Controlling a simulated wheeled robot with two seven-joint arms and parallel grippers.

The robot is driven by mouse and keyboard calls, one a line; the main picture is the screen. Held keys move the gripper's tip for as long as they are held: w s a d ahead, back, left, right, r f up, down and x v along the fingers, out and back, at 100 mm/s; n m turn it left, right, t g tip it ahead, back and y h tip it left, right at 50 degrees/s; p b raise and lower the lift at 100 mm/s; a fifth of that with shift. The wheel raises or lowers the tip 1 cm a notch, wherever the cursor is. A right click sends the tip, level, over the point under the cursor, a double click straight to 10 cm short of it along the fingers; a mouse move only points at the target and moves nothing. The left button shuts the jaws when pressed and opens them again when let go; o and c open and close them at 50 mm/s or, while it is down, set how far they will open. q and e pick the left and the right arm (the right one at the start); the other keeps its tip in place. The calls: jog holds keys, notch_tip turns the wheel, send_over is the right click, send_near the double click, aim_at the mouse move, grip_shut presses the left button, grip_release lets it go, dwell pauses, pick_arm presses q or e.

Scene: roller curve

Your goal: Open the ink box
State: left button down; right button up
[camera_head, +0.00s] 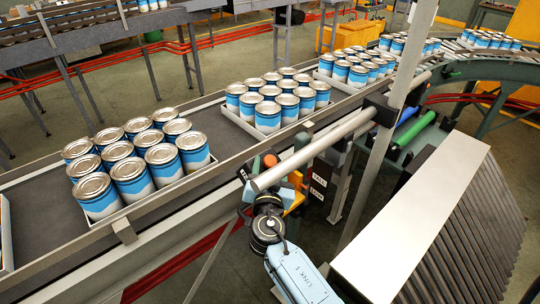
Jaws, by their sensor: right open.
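A dark box with white labels, which look like "FULL" and "LOW", stands beside the conveyor near the middle of the view; I take it as the ink box (319,200). My right gripper (268,188) is just left of it, on the end of my pale blue arm coming up from the bottom. It is open, with nothing visible held. My left gripper is out of view.
The thick grey rail (315,148) crosses close above my gripper. A metal post (372,180) and a ribbed, light-topped unit (415,225) stand to the right.

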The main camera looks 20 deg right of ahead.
jog(key=shift+x, duration=1.4)
grip_shut()
